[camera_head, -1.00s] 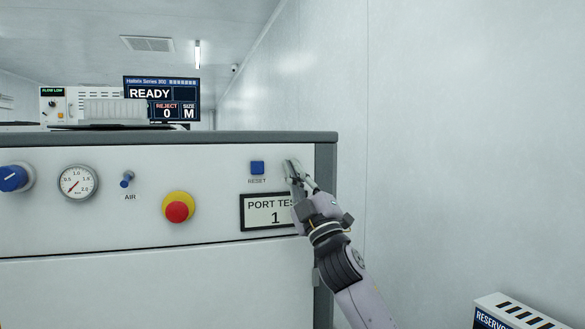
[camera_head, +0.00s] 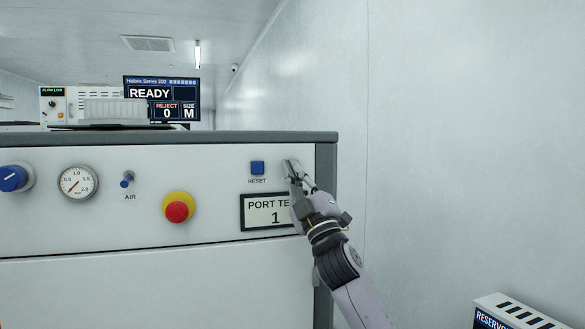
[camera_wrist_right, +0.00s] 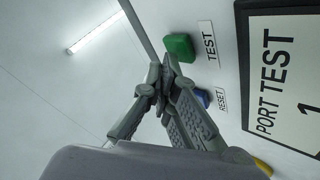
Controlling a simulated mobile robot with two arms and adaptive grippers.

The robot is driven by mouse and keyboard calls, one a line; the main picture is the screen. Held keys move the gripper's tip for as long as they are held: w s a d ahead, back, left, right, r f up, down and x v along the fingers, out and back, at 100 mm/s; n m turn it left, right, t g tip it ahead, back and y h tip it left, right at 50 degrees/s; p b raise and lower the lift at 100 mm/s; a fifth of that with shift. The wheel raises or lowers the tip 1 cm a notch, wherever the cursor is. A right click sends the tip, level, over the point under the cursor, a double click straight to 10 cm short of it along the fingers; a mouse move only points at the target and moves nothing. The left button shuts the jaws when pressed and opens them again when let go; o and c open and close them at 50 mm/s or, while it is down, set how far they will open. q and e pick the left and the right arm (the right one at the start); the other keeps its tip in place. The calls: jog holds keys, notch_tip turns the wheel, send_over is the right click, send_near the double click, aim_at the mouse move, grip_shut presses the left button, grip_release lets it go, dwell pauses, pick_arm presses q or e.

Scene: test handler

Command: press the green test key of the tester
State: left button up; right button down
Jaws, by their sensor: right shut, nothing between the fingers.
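The tester (camera_head: 110,225) is a white cabinet front with a grey top edge. Its green test key (camera_wrist_right: 179,47) shows in the right wrist view, beside a TEST label (camera_wrist_right: 208,42). In the head view the key is hidden behind my right gripper (camera_head: 291,163). That gripper is shut and empty, its tips close to the panel right of the blue reset key (camera_head: 257,167). In the right wrist view the closed fingertips (camera_wrist_right: 160,75) appear just beside the green key; I cannot tell whether they touch it. My left gripper is not in view.
The PORT TEST 1 display (camera_head: 268,211) sits just left of my right wrist. A red stop button (camera_head: 179,208), air switch (camera_head: 127,179), gauge (camera_head: 78,183) and blue knob (camera_head: 14,178) lie further left. A white wall (camera_head: 460,140) stands at the right.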

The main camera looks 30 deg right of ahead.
jog(key=shift+w+d, duration=0.1)
jog(key=shift+w, duration=0.25)
dwell(0.7)
jog(key=shift+s, duration=0.85)
jog(key=shift+a, duration=0.2)
jog(key=shift+s+a, duration=0.2)
jog(key=shift+s, duration=0.6)
jog(key=shift+s+a, duration=0.15)
jog(key=shift+s, duration=0.65)
jog(key=shift+s+a, duration=0.2)
jog(key=shift+s, duration=0.6)
jog(key=shift+f, duration=0.1)
